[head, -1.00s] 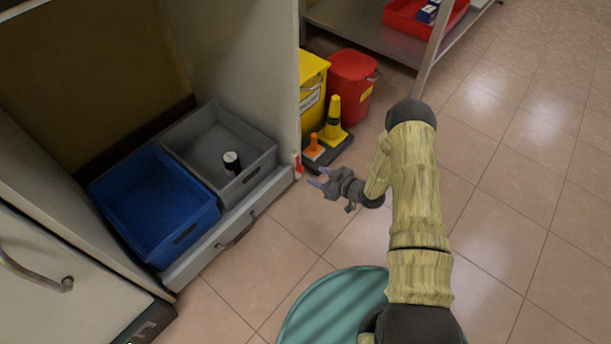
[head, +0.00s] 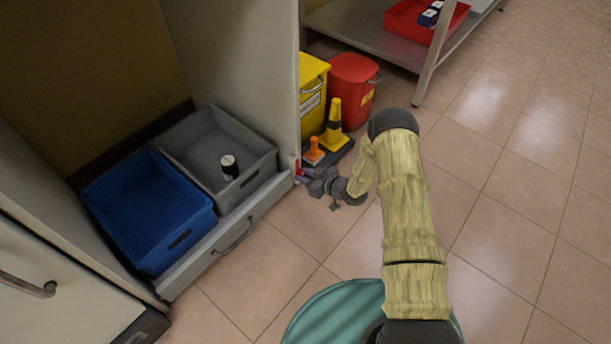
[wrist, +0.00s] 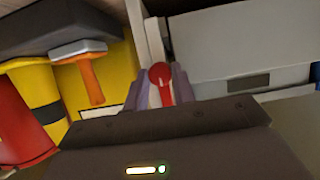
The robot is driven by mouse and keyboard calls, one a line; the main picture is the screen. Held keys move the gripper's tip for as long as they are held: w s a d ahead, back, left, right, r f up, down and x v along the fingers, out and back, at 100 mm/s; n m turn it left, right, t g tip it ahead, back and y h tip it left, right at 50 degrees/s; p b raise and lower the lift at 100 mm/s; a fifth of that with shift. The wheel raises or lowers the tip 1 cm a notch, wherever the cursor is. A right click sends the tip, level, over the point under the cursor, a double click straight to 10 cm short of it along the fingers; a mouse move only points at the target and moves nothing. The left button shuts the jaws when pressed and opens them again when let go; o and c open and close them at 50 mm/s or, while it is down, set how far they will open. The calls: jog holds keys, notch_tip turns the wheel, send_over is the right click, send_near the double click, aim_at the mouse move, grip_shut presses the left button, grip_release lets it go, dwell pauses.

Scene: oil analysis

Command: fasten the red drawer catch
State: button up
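The red drawer catch (head: 298,168) is on the front edge of the cabinet's right side wall, at the right end of the drawer (head: 205,249). The drawer looks pushed in under the cabinet. In the wrist view the catch (wrist: 160,76) shows a round red knob with a narrow red stem. My gripper (head: 303,178) is at the catch. In the wrist view its two fingers (wrist: 161,92) stand on either side of the red stem, with pale gaps showing between. Whether the fingertips touch the catch is hard to see.
The drawer holds a blue bin (head: 150,205) and a grey bin (head: 205,150) with a dark, white-topped container (head: 229,167). Right of the cabinet stand yellow (head: 312,95) and red (head: 352,90) bins and a yellow cone (head: 334,125). The floor (head: 500,190) at right is clear.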

jog(key=shift+p, duration=0.35)
jog(key=n+t+h+p, duration=0.1)
jog(key=n+p, duration=0.1)
jog(key=p, duration=0.1)
jog(key=shift+s+r, duration=0.15)
jog(key=shift+s+a+f+n+t+h+p, duration=0.1)
jog(key=shift+f+n+t+h+p, duration=0.1)
jog(key=shift+n+t+p, duration=1.3)
jog(key=shift+f+n+t+h+p, duration=0.2)
jog(key=shift+n+t+p, duration=0.45)
jog(key=shift+n, duration=1.7)
jog(key=shift+s+a+f+n+t+h+p, duration=0.1)
jog(key=shift+f+n+t+p, duration=0.1)
jog(key=shift+n+t+p, duration=1.3)
jog(key=shift+n+g+b, duration=0.45)
jog(key=shift+b, duration=0.05)
jog(key=o, duration=1)
